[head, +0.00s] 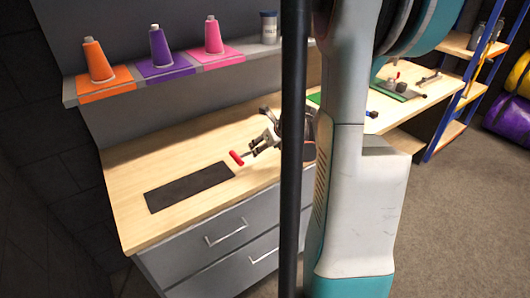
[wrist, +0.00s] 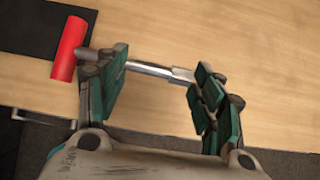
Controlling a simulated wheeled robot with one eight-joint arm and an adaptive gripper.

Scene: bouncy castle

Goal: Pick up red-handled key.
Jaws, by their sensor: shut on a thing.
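The red-handled key shows its red handle (head: 236,158) above the wooden worktop, near the right end of the dark mat. In the wrist view the red handle (wrist: 69,48) sticks out to the left of my fingers, and the metal shaft (wrist: 150,69) spans the space between them. My gripper (head: 262,141) is shut on the key; it also shows in the wrist view (wrist: 155,80). Whether the key touches the worktop is hard to tell. The shaft's far end is partly hidden by the right finger.
A dark mat (head: 188,187) lies on the wooden worktop (head: 133,215), above grey drawers. A shelf behind holds orange (head: 98,62), purple (head: 160,48) and pink (head: 213,36) cones and a small can (head: 269,28). My own arm hides the worktop's right part. The worktop's left part is clear.

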